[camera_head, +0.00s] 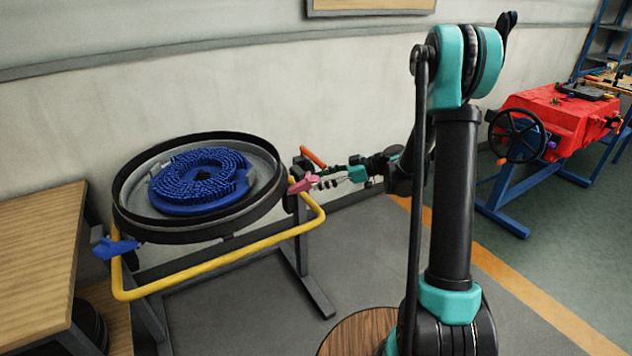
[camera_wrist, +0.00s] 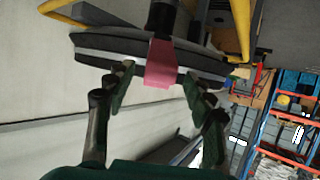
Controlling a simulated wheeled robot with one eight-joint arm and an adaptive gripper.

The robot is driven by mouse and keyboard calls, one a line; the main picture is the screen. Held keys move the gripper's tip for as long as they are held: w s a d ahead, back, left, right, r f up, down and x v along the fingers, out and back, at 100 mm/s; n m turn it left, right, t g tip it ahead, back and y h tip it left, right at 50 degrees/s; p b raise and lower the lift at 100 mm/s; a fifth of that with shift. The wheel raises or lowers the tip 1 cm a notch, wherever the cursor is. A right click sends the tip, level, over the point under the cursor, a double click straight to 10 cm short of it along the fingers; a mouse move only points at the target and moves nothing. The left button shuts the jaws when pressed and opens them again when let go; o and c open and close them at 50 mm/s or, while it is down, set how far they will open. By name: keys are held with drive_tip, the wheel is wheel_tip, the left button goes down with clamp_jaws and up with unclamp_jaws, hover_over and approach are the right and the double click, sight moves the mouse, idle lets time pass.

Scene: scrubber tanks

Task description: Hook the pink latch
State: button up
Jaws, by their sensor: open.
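The pink latch (camera_head: 303,184) is on the right side of the round black-rimmed tank (camera_head: 130,210), which holds a blue brush disc (camera_head: 200,178). In the wrist view the pink latch (camera_wrist: 161,64) stands against the black and grey rim (camera_wrist: 110,52). My gripper (camera_head: 325,181) is at the right of the tank, close to the latch. In the wrist view my gripper (camera_wrist: 158,88) is open, with one green-padded finger on each side of the latch's lower end. I cannot tell whether either finger touches it.
A yellow tube frame (camera_head: 215,262) surrounds the tank. A blue latch (camera_head: 115,246) sits at its left and an orange handle (camera_head: 312,156) near my gripper. A wooden table (camera_head: 35,240) stands left, a red machine (camera_head: 560,115) right. The wall is close behind.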

sight(303, 183)
drive_tip(key=shift+x, duration=1.15)
drive_tip(key=shift+c, duration=0.5)
clamp_jaws()
